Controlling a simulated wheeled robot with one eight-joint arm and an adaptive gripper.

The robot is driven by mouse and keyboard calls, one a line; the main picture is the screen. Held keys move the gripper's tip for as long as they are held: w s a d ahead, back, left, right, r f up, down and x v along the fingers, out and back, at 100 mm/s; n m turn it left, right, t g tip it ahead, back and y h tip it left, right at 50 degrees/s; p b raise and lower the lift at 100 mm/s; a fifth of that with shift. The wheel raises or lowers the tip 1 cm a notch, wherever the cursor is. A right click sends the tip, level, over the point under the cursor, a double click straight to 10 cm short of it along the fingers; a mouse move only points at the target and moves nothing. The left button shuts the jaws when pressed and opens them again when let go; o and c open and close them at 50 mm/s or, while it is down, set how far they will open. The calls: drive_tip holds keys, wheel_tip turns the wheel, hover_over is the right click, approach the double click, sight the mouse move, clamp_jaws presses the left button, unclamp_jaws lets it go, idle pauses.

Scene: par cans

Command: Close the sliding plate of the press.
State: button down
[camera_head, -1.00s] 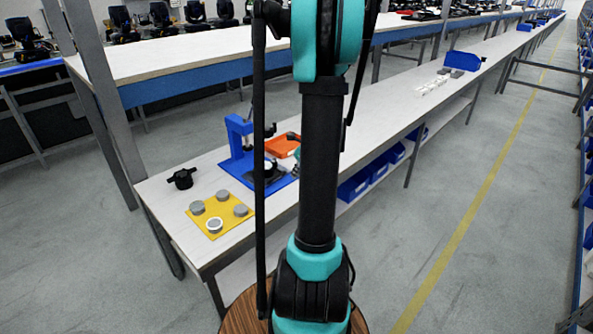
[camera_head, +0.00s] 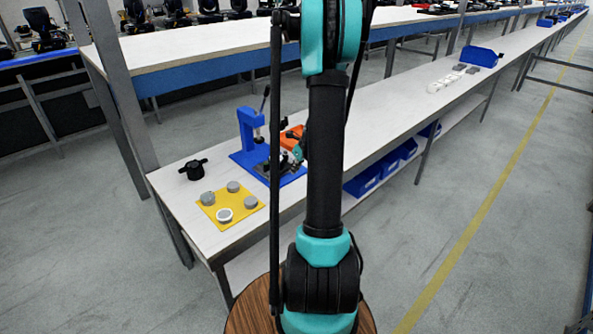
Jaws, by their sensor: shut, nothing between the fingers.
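The blue press (camera_head: 247,130) stands on its blue base (camera_head: 241,157) on the bench, with a dark lever up at its top. Its sliding plate is small and dark at this distance and mostly hidden behind my gripper and arm, so I cannot tell its exact position. My gripper (camera_head: 264,169) is small and dark, low over the right part of the base, in front of the press column. It is shut and holds nothing. I cannot tell whether it touches the plate.
A yellow board (camera_head: 230,203) with several grey round cans lies left of the press. A black knobbed part (camera_head: 194,169) sits behind it. The bench (camera_head: 400,105) is clear farther right up to small white and grey parts.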

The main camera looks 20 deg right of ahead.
sight(274, 156)
drive_tip(key=shift+w, duration=0.1)
drive_tip(key=w+a, duration=0.1)
drive_tip(key=w, duration=0.2)
drive_tip(key=w+a, duration=0.1)
drive_tip(key=w, duration=0.3)
drive_tip(key=w+a, duration=0.2)
drive_tip(key=w, duration=0.2)
drive_tip(key=shift+w, duration=0.2)
drive_tip(key=shift+a, duration=0.1)
